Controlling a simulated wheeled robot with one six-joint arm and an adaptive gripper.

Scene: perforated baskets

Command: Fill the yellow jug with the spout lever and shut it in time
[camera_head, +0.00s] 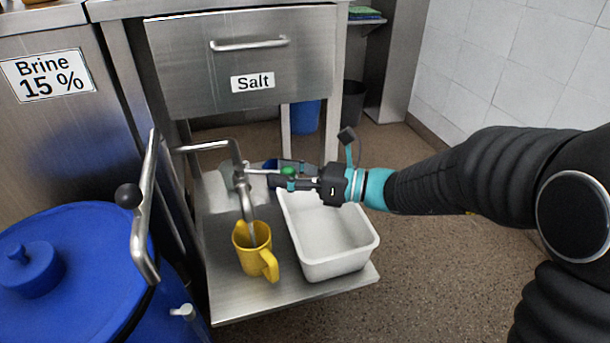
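The yellow jug (260,256) stands upright on a steel shelf, its handle facing the front right. The bent metal spout (244,190) comes down over the jug's mouth. A greyish streak, seemingly liquid, runs from the spout's end into the jug; the level inside cannot be made out. The spout lever (262,172) points right from the valve and has a green part (289,171). My gripper (288,174) reaches in from the right with its fingers on either side of the green part. I cannot tell whether they are shut on it.
A white basin (336,264) stands right of the jug on the steel shelf (232,300). A blue barrel (80,275) and a black-knobbed lever (130,196) are at left. The Salt drawer (245,60) is shut above. Open floor lies at right.

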